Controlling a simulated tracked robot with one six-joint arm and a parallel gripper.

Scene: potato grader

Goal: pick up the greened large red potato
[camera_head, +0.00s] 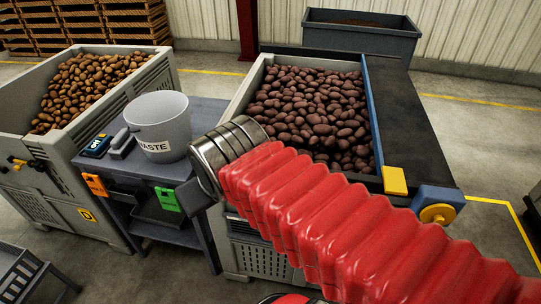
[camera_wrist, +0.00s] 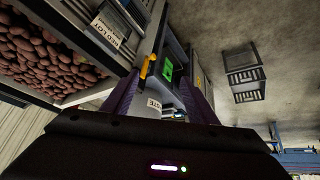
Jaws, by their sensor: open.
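Many dark red potatoes (camera_head: 315,108) fill the grey crate (camera_head: 243,92) in the head view. They also show at the left of the wrist view (camera_wrist: 45,55). In the head view the fingers are mostly hidden behind my wrist.
A white bucket marked WASTE (camera_head: 158,130) stands on a blue-grey side table (camera_head: 205,108) left of the crate. An orange tag (camera_head: 96,186) and green tag (camera_head: 167,199) hang at its front. A crate of brown potatoes (camera_head: 160,78) stands left. A black conveyor (camera_head: 415,125) borders the right.

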